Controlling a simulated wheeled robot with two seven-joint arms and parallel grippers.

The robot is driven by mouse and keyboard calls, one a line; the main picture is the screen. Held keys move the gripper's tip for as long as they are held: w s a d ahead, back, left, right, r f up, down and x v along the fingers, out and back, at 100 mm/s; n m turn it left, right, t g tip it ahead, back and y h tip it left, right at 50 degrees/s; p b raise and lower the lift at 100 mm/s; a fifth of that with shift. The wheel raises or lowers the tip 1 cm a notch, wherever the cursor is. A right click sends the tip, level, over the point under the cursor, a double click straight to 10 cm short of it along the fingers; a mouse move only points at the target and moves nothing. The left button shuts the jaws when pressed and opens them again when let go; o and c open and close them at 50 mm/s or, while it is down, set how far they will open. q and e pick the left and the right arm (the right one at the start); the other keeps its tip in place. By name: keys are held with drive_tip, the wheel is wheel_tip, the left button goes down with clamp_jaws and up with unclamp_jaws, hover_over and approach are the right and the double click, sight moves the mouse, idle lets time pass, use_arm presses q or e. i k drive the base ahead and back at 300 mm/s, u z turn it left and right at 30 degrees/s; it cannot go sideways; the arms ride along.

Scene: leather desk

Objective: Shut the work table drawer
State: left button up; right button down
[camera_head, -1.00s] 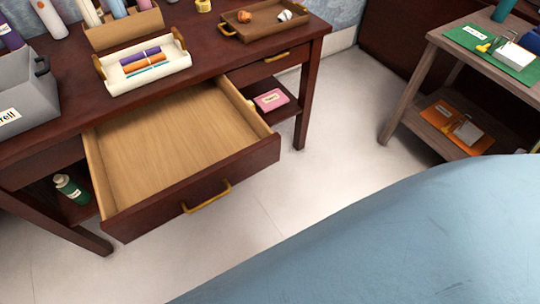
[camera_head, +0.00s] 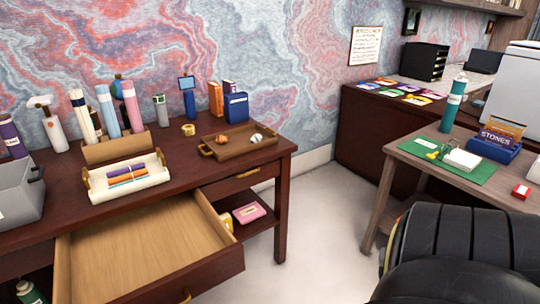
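The work table (camera_head: 180,145) is dark reddish wood and stands at the left. Its wide drawer (camera_head: 145,252) is pulled far out toward me and is empty, with a pale wooden inside. The drawer's dark front panel (camera_head: 205,275) runs along the lower edge of the view, and its brass handle (camera_head: 186,296) is only just visible at the bottom. A second, smaller drawer (camera_head: 243,180) at the right of the table is closed. Neither of my grippers shows in the head view.
On the table stand a grey bin (camera_head: 18,195), a cream tray (camera_head: 122,178) with pens and a brown tray (camera_head: 240,146). A black padded chair-like shape (camera_head: 460,245) fills the lower right. A side table (camera_head: 440,165) stands at the right. Pale floor (camera_head: 310,245) is free between.

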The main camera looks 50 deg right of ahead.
sight(176, 249)
drive_tip(key=u, duration=0.1)
drive_tip(key=k, duration=0.3)
drive_tip(key=z, duration=0.8)
